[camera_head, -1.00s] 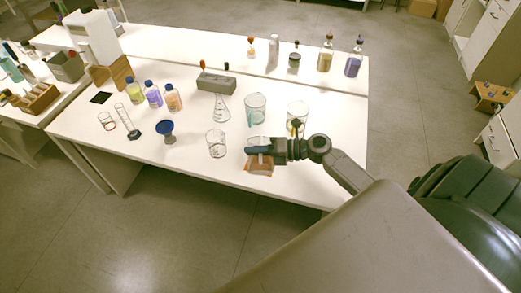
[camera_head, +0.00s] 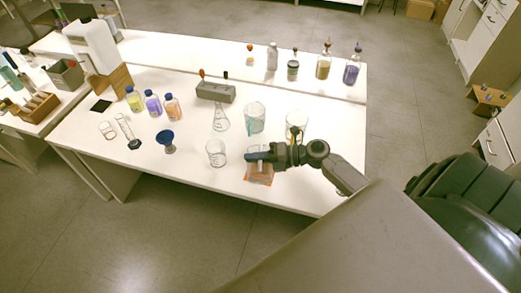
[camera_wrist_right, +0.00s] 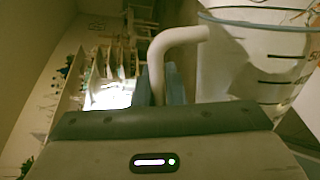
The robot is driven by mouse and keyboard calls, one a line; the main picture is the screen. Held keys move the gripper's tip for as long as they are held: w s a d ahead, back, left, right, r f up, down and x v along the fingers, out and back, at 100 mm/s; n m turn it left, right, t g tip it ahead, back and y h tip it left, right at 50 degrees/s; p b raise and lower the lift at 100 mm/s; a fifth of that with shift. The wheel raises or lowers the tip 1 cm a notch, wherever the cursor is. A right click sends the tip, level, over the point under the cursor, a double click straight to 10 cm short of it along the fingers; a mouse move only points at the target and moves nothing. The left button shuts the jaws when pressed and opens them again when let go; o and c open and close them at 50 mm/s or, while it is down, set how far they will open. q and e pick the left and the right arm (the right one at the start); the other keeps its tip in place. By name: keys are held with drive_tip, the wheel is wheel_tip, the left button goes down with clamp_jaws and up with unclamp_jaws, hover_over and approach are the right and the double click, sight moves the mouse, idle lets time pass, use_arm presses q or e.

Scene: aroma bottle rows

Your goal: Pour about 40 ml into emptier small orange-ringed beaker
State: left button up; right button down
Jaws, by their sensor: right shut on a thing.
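My right gripper (camera_head: 258,156) is shut on the pale curved handle (camera_wrist_right: 172,45) of a clear, blue-rimmed graduated jug (camera_wrist_right: 262,55). In the head view the jug is mostly hidden behind the gripper, over an orange-brown mat (camera_head: 259,175) at the table's front edge. Whether it touches the mat I cannot tell. A clear beaker (camera_head: 216,153) stands just left of the gripper. Two larger beakers stand behind, one with a teal tint (camera_head: 254,117) and one at the right (camera_head: 296,121). A small glass (camera_head: 107,130) is at the far left. Orange rings and liquid levels are too small to tell. My left gripper is not in view.
A conical flask (camera_head: 220,118) and a grey block (camera_head: 215,91) stand behind. A blue funnel-like piece (camera_head: 167,142), a graduated cylinder (camera_head: 125,131) and several coloured bottles (camera_head: 152,102) are at the left. The table front between funnel and clear beaker is free.

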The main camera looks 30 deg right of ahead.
drive_tip(key=shift+s+f, duration=0.1)
drive_tip(key=shift+s, duration=0.05)
drive_tip(key=shift+s+a+r, duration=0.15)
drive_tip(key=shift+s+r, duration=0.05)
drive_tip(key=shift+s, duration=0.05)
use_arm(q)
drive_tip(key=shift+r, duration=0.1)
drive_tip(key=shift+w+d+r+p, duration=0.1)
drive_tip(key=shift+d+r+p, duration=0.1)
drive_tip(key=shift+p, duration=0.1)
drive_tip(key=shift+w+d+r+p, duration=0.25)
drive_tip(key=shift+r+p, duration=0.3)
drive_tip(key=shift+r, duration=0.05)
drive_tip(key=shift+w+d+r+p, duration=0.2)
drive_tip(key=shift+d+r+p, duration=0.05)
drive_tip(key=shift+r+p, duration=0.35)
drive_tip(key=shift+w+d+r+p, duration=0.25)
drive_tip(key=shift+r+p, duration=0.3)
use_arm(e)
drive_tip(key=shift+w+d+r+m, duration=0.3)
drive_tip(key=shift+w+r+m, duration=0.1)
drive_tip(key=shift+w+m, duration=0.1)
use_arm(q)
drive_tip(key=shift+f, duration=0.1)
